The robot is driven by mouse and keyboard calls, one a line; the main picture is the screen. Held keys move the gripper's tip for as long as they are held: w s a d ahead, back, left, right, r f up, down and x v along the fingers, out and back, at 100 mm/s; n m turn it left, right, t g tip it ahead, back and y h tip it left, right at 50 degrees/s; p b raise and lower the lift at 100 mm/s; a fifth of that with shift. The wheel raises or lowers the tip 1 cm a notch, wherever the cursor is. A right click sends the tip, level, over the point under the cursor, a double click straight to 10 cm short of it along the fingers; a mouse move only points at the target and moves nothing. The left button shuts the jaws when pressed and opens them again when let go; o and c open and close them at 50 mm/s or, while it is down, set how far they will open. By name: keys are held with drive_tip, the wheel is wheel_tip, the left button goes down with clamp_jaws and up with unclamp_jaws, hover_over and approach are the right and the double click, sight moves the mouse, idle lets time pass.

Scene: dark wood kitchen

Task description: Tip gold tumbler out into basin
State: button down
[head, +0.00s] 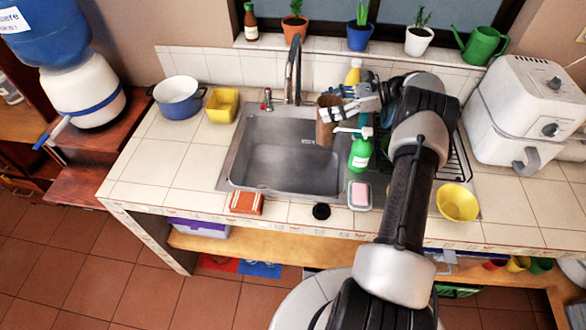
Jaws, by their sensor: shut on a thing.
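My gripper (344,104) is shut on the gold tumbler (325,122), which looks brown-gold in the head view. The tumbler is held roughly upright over the right rear part of the basin. The basin (280,165) is a grey steel sink set into the tiled counter, and its visible floor looks empty. Part of the tumbler's right side is hidden by my fingers. What is inside the tumbler cannot be seen.
A faucet (293,70) stands behind the basin. A green soap bottle (360,152) stands at its right edge, close to the tumbler. A sponge (359,196) lies in front of that bottle. A yellow bowl (457,203) and a white air fryer (525,115) are at right.

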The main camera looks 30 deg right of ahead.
sight(320, 121)
drive_tip(key=shift+f+b, duration=0.3)
drive_tip(key=shift+f, duration=0.15)
drive_tip(key=shift+r+p, duration=0.15)
drive_tip(key=shift+p, duration=0.15)
drive_tip(key=shift+r+p, duration=0.15)
drive_tip(key=shift+p, duration=0.15)
drive_tip(key=a+p, duration=0.1)
drive_tip(key=p, duration=0.1)
drive_tip(key=r+h+p, duration=0.1)
drive_tip(key=p, duration=0.1)
drive_tip(key=shift+s+a+n+h, duration=0.1)
drive_tip(key=shift+a+n+h, duration=0.2)
drive_tip(key=shift+a+n, duration=0.1)
drive_tip(key=shift+a+f+n+h+p, duration=0.4)
drive_tip(key=shift+a+f+h+p, duration=0.25)
drive_tip(key=shift+a+h, duration=0.2)
drive_tip(key=a+f+n+h+b, duration=0.3)
drive_tip(key=f+h+b, duration=0.6)
drive_tip(key=b, duration=0.8)
drive_tip(key=shift+s+a+f+b, duration=0.3)
drive_tip(key=shift+a+f, duration=0.55)
drive_tip(key=shift+a, duration=0.25)
